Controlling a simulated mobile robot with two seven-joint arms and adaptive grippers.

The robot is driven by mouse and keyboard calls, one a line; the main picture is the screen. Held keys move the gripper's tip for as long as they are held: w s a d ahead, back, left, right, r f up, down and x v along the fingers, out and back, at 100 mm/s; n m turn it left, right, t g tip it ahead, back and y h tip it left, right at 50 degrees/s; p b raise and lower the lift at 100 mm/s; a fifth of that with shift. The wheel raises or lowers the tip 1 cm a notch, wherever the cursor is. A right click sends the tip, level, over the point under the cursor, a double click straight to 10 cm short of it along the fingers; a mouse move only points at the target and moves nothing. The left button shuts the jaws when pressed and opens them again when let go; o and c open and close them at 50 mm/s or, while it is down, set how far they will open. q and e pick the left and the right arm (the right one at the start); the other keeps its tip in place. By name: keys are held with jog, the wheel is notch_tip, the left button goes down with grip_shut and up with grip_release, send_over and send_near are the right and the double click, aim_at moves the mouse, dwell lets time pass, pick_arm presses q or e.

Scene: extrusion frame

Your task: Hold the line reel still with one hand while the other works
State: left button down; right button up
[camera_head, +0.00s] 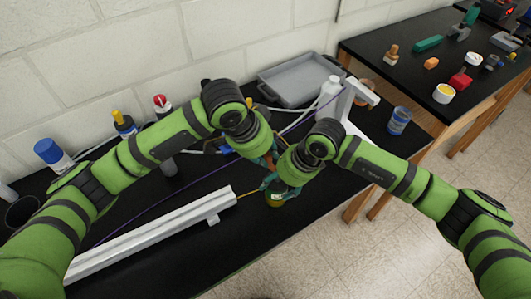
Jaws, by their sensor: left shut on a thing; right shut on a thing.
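The line reel (276,200), a small round yellow-green piece with a pale label, is low between my arms near the front of the black table. My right gripper (277,187) is shut on it from above, with teal fingers at its sides. A thin yellow line (249,194) runs from the pale extrusion bar (160,236) toward the reel. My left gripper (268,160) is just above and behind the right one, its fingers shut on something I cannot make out. The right wrist hides part of it, and the two grippers look very close.
A grey tray (290,100), white bottle (330,90), pale bracket (350,110) and blue cup (399,121) stand behind and to the right. A purple line (165,197) crosses the table. Blue-capped (49,152) and red-capped (161,104) containers stand at left.

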pick_arm(q)
jog(key=c, duration=1.2)
grip_release()
jog(key=shift+w+a, duration=0.1)
jog(key=shift+o, duration=0.2)
jog(key=n, duration=0.1)
jog(key=s+n+t, duration=0.1)
jog(key=n, duration=0.1)
jog(key=shift+s+a+y, duration=0.1)
jog(key=shift+y, duration=0.3)
jog(key=v, duration=1.2)
jog(key=w+d+r+m+t+h, duration=0.2)
jog(key=w+d+r+t, duration=0.1)
jog(key=r, duration=0.4)
jog(key=w+d+r+m+t+h, duration=0.2)
jog(key=w+d+r+t+h, duration=0.1)
jog(key=w+r, duration=0.3)
jog(key=w+d+r+m+t+h, duration=0.2)
jog(key=w+d+r+t, duration=0.3)
jog(key=r, duration=0.4)
jog(key=shift+h, duration=0.4)
